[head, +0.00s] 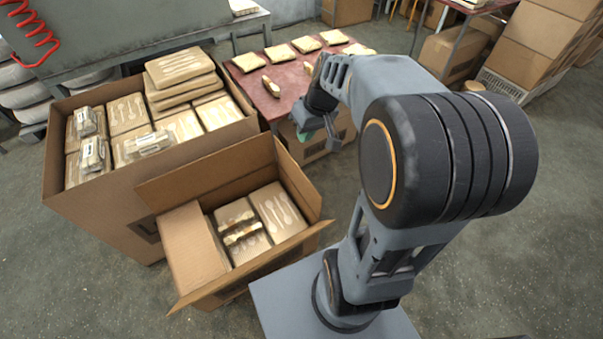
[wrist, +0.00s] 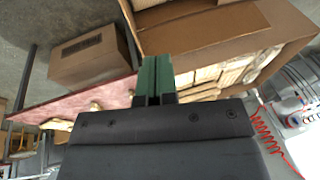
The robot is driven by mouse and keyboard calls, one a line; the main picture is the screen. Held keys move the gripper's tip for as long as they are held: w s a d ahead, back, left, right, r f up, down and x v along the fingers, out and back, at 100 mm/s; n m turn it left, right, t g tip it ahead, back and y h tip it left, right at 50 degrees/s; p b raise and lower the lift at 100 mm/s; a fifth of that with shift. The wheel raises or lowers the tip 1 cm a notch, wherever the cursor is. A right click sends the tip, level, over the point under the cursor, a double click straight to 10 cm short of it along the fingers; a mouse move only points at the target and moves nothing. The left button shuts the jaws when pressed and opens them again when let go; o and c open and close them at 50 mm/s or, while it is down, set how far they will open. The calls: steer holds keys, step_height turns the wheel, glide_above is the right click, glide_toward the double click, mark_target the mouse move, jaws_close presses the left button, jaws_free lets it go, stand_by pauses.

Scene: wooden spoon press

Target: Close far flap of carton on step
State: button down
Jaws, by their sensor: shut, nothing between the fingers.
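The open carton (head: 168,282) stands at the lower middle of the head view, with spoon packs (head: 275,212) inside. Its far flap (head: 205,172) stands up, tilted back, beside the larger carton. Its left flap (head: 190,245) slopes, its right flap (head: 298,182) stands up, and its near flap (head: 255,268) leans outward. My gripper (head: 332,135) is shut and empty, beyond and to the right of the carton, apart from the far flap. In the wrist view its green fingers (wrist: 155,80) are together, with cardboard panels (wrist: 215,30) beyond. The step under the carton is hidden.
A larger full carton (head: 110,200) stands close behind and left. A red table (head: 285,105) with several pale packs is at the back, with a box (head: 325,150) under it. Stacked boxes (head: 545,45) are at the far right. Floor at right (head: 550,200) is clear.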

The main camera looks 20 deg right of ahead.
steer(key=w+d+f+t+y+b, duration=0.1)
steer(key=w+d+f+b, duration=0.2)
steer(key=d+f, duration=0.25)
steer(key=w+d+f+n+y+b, duration=0.1)
steer(key=w+d+f+b, duration=0.2)
steer(key=f, duration=0.4)
steer(key=w+d+f+t+y+b, duration=0.1)
steer(key=w+d+f+b, duration=0.1)
steer(key=d+f+b, duration=0.4)
glide_above(297, 177)
steer(key=d, duration=0.3)
step_height(297, 177, down, 8)
steer(key=shift+a, duration=0.2)
steer(key=shift+f, duration=0.1)
